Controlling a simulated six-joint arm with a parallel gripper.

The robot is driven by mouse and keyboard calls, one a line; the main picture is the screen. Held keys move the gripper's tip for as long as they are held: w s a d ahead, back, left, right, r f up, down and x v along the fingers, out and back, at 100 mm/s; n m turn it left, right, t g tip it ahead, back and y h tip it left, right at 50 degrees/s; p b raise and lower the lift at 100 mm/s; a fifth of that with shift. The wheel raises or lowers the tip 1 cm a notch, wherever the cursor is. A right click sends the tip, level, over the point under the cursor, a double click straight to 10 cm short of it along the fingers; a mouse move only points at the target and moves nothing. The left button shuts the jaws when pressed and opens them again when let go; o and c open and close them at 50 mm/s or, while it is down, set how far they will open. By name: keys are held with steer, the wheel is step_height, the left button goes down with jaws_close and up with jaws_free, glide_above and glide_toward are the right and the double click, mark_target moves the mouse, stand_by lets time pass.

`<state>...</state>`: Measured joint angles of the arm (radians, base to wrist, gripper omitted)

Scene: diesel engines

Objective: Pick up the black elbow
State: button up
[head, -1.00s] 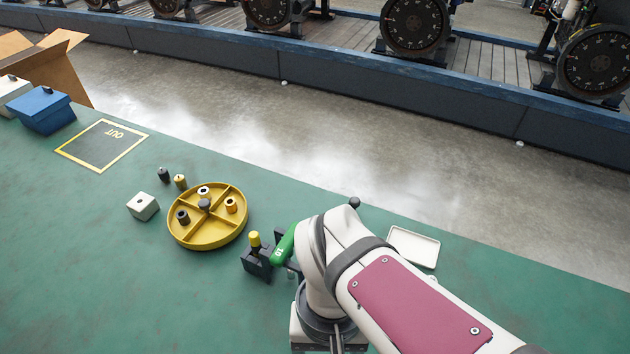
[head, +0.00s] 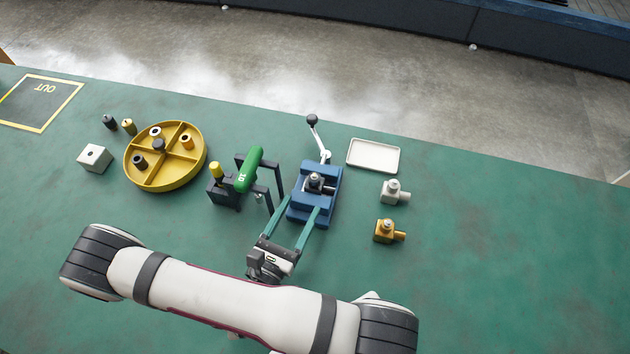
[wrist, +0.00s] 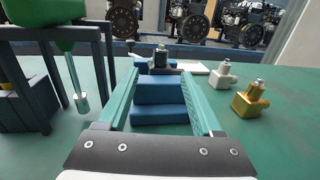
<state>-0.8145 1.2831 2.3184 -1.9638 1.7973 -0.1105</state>
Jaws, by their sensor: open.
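A black elbow with a pale metal top (head: 315,181) sits upright in the blue vise (head: 298,212). It also shows in the wrist view (wrist: 160,58), beyond the blue blocks of the vise (wrist: 160,88). Its lower part is hidden by the vise. My gripper (head: 300,210) has its two teal fingers apart, reaching to the near side of the vise. In the wrist view my gripper (wrist: 165,75) is open and empty, with the elbow ahead between the fingertips and a gap short of it.
A lever (head: 318,140) stands behind the vise. Left is a dark rack (head: 275,180) with a green-handled tool (head: 249,168). A white elbow (head: 390,192), a yellow elbow (head: 384,232) and a white tray (head: 373,155) are to the right. A yellow divided tray (head: 165,186) is further left.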

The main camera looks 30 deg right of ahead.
mark_target(312, 186)
steer(key=x, duration=0.8)
steer(key=shift+w+d, duration=0.15)
steer(key=shift+d, duration=0.05)
jaws_close()
